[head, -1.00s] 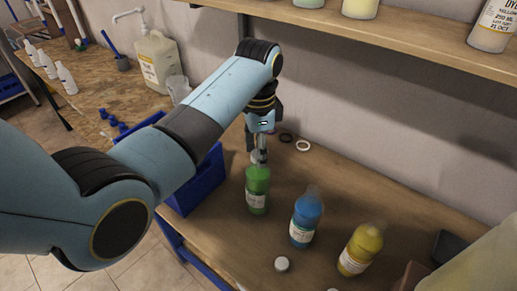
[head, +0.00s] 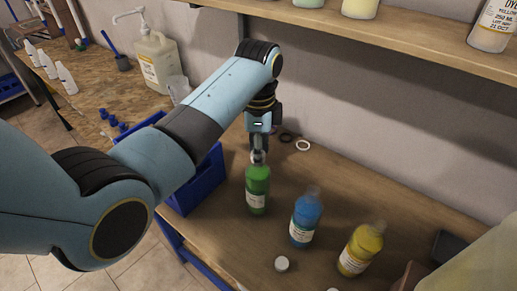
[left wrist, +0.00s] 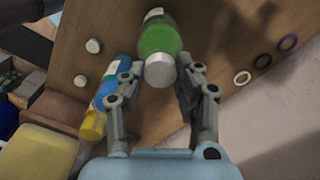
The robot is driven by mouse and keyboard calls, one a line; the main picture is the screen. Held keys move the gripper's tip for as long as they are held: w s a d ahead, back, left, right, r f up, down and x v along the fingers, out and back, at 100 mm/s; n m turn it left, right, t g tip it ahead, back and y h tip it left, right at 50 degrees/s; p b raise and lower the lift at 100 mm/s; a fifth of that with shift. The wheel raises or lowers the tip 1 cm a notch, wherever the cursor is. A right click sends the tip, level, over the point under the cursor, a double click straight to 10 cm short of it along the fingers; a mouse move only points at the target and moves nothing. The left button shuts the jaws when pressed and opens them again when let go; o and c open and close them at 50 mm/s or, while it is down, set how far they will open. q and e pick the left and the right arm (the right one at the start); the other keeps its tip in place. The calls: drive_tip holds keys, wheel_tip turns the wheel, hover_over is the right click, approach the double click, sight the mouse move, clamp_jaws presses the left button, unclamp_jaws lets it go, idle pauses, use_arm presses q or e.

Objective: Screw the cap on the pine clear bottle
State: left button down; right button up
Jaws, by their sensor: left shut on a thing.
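The green bottle (head: 258,187), with a pale label too small to read, stands upright on the wooden bench. In the left wrist view the green bottle (left wrist: 158,38) has a white cap (left wrist: 160,72) at its neck end. My left gripper (head: 258,155) points down over the bottle's top. In the left wrist view my left gripper (left wrist: 162,68) has its fingers on either side of the white cap, shut on it. I cannot tell how tightly the cap sits on the neck. My right gripper is not in view.
A blue bottle (head: 305,220) and a yellow bottle (head: 361,250) stand to the right. A loose white cap (head: 281,264) lies in front. A white ring (head: 303,145) lies behind.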

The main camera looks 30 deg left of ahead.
use_arm(q)
drive_tip(key=m, duration=0.2)
drive_tip(key=shift+s+f+m, duration=0.1)
drive_tip(key=shift+m, duration=0.2)
drive_tip(key=m, duration=0.4)
drive_tip(key=shift+m, duration=0.8)
drive_tip(key=shift+s, duration=0.1)
drive_tip(key=m, duration=0.5)
drive_tip(key=shift+f, duration=0.1)
drive_tip(key=shift+c, duration=2.4)
unclamp_jaws()
